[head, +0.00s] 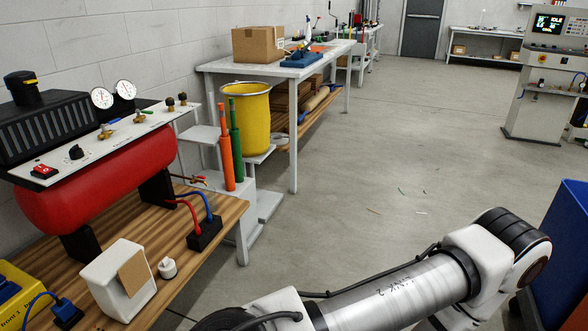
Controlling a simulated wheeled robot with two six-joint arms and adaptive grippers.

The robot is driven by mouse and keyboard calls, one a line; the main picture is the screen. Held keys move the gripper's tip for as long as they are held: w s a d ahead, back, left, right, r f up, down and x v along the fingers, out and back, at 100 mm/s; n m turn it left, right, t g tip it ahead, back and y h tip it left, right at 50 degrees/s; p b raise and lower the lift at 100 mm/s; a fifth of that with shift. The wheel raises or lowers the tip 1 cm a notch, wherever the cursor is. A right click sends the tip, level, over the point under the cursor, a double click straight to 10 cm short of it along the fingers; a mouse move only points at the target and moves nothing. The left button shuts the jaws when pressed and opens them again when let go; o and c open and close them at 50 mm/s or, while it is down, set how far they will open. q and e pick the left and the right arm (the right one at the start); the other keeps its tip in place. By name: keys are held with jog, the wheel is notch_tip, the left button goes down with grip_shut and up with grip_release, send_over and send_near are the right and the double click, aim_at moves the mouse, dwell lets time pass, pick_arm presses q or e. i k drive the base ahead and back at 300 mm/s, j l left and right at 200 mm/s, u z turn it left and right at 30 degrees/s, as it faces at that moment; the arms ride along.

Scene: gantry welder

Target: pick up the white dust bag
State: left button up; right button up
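The white dust bag (107,287) looks like a white block-shaped bag with a brown card plate on one face. It stands on the wooden bench top at the lower left, near the front edge. Neither of my grippers is in the head view. One of my arm links crosses the lower right, well away from the bag, and its gripper end does not show.
A small white fitting (167,268) and a black socket block (205,234) are close to the bag's right. A yellow case (18,290) is to its left. Behind stands a red compressor (105,180). A blue bin (562,260) is at far right.

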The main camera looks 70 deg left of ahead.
aim_at(120, 281)
jog(key=u, duration=3.55)
jog(key=i+j, duration=0.1)
jog(key=j, duration=0.15)
jog(key=i+j, duration=0.1)
jog(key=j, duration=0.15)
